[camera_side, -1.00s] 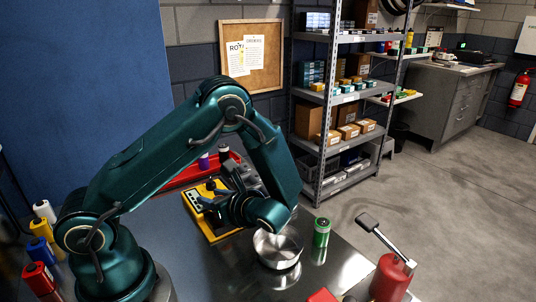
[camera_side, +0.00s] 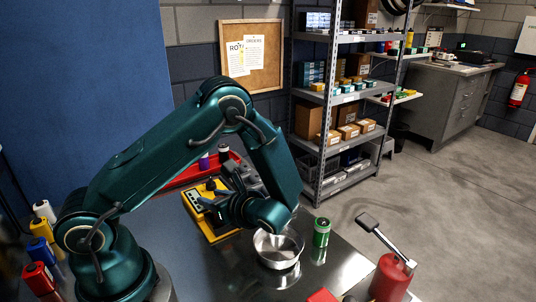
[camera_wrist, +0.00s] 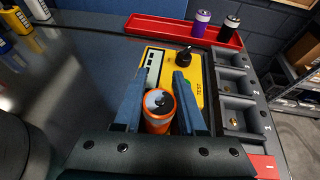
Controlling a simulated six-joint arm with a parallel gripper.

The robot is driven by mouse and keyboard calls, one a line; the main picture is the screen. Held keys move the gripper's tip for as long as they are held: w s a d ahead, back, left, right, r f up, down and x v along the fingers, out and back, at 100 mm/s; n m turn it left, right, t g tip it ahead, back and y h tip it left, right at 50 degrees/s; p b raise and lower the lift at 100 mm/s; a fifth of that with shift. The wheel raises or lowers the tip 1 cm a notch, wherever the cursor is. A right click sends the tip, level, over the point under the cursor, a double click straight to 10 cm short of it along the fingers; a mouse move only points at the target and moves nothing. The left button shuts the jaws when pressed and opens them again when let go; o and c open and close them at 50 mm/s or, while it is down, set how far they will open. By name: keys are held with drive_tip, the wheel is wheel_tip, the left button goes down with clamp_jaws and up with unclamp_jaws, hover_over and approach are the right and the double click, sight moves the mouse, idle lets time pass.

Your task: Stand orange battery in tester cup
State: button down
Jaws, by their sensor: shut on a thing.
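In the wrist view my gripper (camera_wrist: 160,86) is shut on the orange battery (camera_wrist: 158,122), with a blue finger on either side. The battery's grey and black end faces the camera. The yellow tester (camera_wrist: 198,98) lies just beyond and below it, with a display, a black knob-like part (camera_wrist: 184,59) and the word TEST. No cup can be made out for certain; the battery and fingers hide part of the tester. In the side view the tester (camera_side: 222,236) is partly behind my gripper (camera_side: 212,203), and the battery is hidden.
A red tray (camera_wrist: 170,28) holds a purple battery (camera_wrist: 201,22) and a black one (camera_wrist: 229,28). A grey compartment bin (camera_wrist: 240,103) stands right of the tester. In the side view a metal bowl (camera_side: 278,250), a green can (camera_side: 321,232) and a red lever-topped container (camera_side: 390,278) stand nearer the front.

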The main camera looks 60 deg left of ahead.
drive_tip(key=shift+f, duration=0.5)
drive_tip(key=c, duration=0.8)
unclamp_jaws()
drive_tip(key=shift+o, duration=0.2)
drive_tip(key=shift+v, duration=5.5)
